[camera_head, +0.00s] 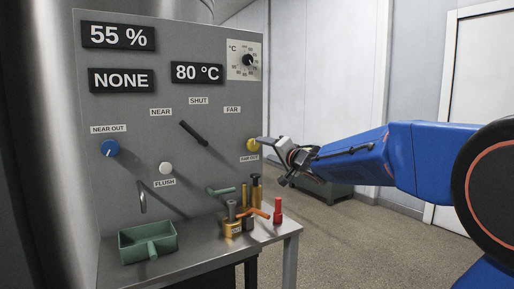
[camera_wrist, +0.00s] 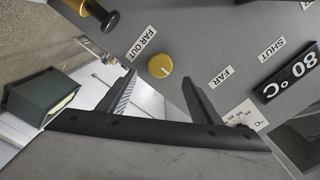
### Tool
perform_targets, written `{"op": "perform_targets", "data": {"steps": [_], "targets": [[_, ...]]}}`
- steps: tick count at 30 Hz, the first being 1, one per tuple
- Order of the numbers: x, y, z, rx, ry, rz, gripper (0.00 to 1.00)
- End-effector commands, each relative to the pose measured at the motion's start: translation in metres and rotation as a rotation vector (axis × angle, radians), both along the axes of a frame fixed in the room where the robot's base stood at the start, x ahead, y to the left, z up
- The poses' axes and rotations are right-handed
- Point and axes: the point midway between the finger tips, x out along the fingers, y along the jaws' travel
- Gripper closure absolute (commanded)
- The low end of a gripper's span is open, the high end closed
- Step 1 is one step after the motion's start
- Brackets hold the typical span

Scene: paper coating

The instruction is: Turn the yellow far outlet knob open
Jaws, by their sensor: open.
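The yellow far outlet knob (camera_head: 252,145) is on the right edge of the grey panel (camera_head: 215,120), above the FAR OUT label (camera_head: 249,158). My gripper (camera_head: 268,148) is just to the right of it in the head view, with its fingers pointing at the panel. In the wrist view the yellow knob (camera_wrist: 160,65) is between and slightly beyond the fingertips of my open gripper (camera_wrist: 158,82). The fingers look apart from the knob, with nothing held. The knob's turned angle is hard to read.
A blue NEAR OUT knob (camera_head: 109,148) is at the left. Displays read 55 %, NONE, 80 °C.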

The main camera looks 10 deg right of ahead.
Motion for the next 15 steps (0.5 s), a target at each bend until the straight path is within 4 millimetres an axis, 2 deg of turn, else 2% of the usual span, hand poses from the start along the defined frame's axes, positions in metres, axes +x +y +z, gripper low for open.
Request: {"op": "perform_targets", "data": {"steps": [1, 9, 15], "targets": [[0.01, 0.003, -0.001, 0.001, 0.002, 0.0, 0.41], [0.05, 0.016, 0.0, 0.0, 0.0, 0.0, 0.41], [0.069, 0.022, 0.0, 0.0, 0.001, -0.001, 0.41]]}}
